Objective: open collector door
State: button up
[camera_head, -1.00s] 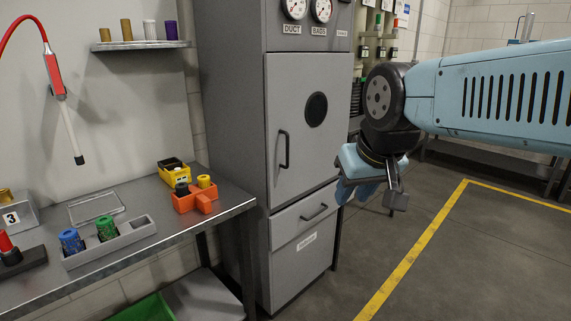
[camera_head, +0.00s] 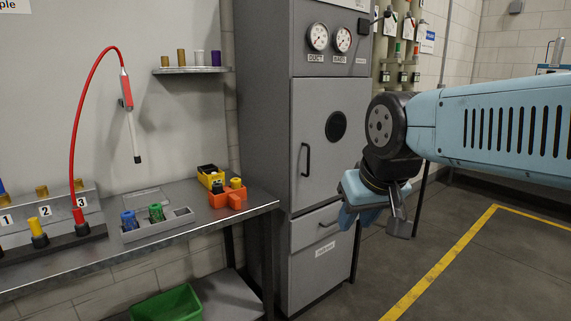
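The grey collector cabinet (camera_head: 262,120) stands in the middle of the view. Its collector door (camera_head: 318,167) is shut, with a dark vertical handle (camera_head: 306,160) near its left edge and a round black disc at the upper right. My gripper (camera_head: 378,214) hangs to the right of the door, nearer to me, and is not touching the handle. It is seen from behind and the side, so its finger opening cannot be made out. Nothing is seen held in it.
A steel workbench (camera_head: 110,256) on the left holds orange and yellow bins (camera_head: 228,197), a grey tray (camera_head: 185,222) and numbered blocks. A green bin (camera_head: 167,304) is below. Two gauges (camera_head: 330,38) sit above the door. Floor right of the cabinet is open, with a yellow line (camera_head: 440,268).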

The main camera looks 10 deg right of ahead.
aim_at(327, 134)
jog(key=u, duration=0.2)
jog(key=i, duration=1)
